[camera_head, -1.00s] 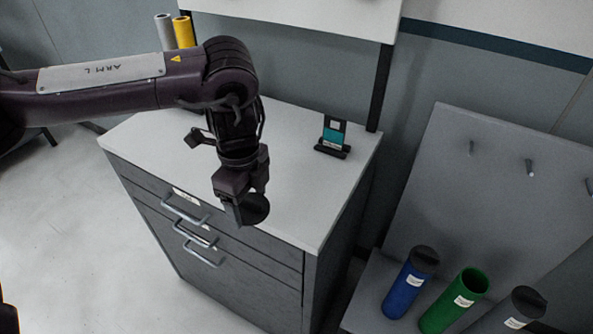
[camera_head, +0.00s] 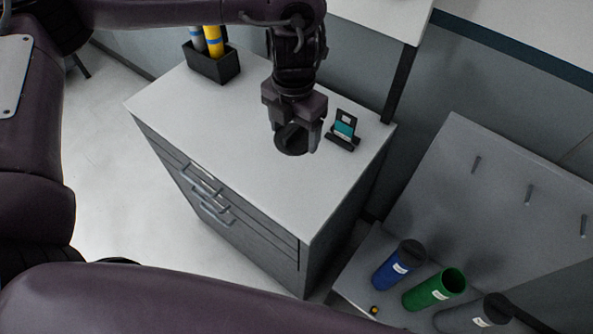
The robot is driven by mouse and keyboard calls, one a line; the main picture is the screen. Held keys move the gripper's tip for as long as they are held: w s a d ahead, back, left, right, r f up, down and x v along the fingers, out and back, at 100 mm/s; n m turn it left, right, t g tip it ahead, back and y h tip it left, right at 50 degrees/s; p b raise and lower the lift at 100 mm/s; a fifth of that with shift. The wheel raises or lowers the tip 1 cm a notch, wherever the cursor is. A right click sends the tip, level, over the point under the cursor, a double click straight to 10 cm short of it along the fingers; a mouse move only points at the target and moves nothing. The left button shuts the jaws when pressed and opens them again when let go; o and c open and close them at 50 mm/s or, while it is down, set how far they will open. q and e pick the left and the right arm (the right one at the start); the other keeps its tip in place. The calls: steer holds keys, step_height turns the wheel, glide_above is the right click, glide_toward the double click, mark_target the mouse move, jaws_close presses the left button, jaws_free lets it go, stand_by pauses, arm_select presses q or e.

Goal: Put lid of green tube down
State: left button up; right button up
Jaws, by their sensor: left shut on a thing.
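My left gripper (camera_head: 296,143) is shut on a round black lid (camera_head: 290,147). The lid is low over the white cabinet top (camera_head: 210,125), left of the small phone-like stand. I cannot tell whether the lid touches the surface. The green tube (camera_head: 436,289) leans on the grey rack at the lower right; its top end is open, with no lid on it. My right gripper is not in view.
A blue tube (camera_head: 397,266) and a grey tube (camera_head: 475,316), both with black caps, flank the green tube. A dark stand with a teal screen (camera_head: 343,130) stands on the cabinet. A black box (camera_head: 212,66) holds yellow and grey rolls at the back left. The cabinet's front left top is clear.

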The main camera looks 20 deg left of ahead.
arm_select(q)
glide_above(294, 183)
step_height(294, 183, down, 13)
steer(key=shift+f, duration=0.1)
step_height(294, 183, down, 3)
steer(key=shift+d+b, duration=0.1)
steer(key=shift+b, duration=0.4)
steer(key=shift+f, duration=0.2)
steer(key=shift+f, duration=0.15)
steer(key=o, duration=0.9)
steer(key=shift+o, duration=0.2)
